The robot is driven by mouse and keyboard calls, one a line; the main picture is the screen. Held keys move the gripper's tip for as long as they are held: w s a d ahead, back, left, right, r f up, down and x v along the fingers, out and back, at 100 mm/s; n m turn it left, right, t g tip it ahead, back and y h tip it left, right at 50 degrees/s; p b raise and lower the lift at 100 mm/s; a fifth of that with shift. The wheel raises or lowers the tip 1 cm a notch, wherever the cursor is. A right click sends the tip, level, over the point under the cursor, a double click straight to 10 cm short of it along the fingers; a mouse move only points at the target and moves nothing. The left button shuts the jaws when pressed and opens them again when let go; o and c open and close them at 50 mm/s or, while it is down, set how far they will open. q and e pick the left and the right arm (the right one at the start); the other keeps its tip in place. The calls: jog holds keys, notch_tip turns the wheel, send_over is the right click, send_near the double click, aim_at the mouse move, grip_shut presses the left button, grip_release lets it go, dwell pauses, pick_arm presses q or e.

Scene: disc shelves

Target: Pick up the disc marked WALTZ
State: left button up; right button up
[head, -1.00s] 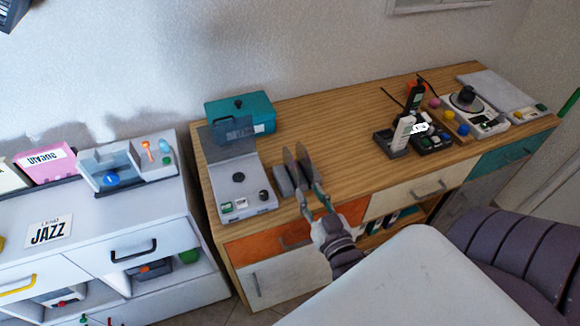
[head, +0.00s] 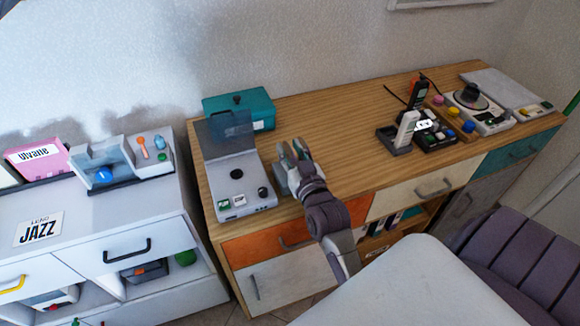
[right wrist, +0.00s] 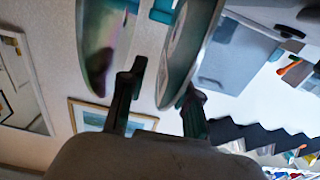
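My right gripper (head: 296,158) is over the disc rack on the wooden cabinet (head: 340,140) and hides most of it in the head view. The right wrist view shows two discs on edge, seen nearly side-on. The right-hand disc (right wrist: 186,45) reaches down between the fingers of my right gripper (right wrist: 165,85), which are apart with a gap at the left finger. I cannot tell whether the right finger touches it. The left-hand disc (right wrist: 103,40) is outside the left finger. No WALTZ label is readable on either disc. My left gripper is not in view.
A grey player with a raised clear lid (head: 238,180) stands just left of the gripper. A teal box (head: 240,108) is behind it. A white cabinet (head: 100,215) with a JAZZ card (head: 38,230) is at left. Bare wood lies right of the gripper.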

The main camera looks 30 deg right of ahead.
jog(key=shift+w+d, duration=0.1)
jog(key=shift+w, duration=0.3)
jog(key=shift+s, duration=0.1)
jog(key=shift+c, duration=0.5)
grip_shut()
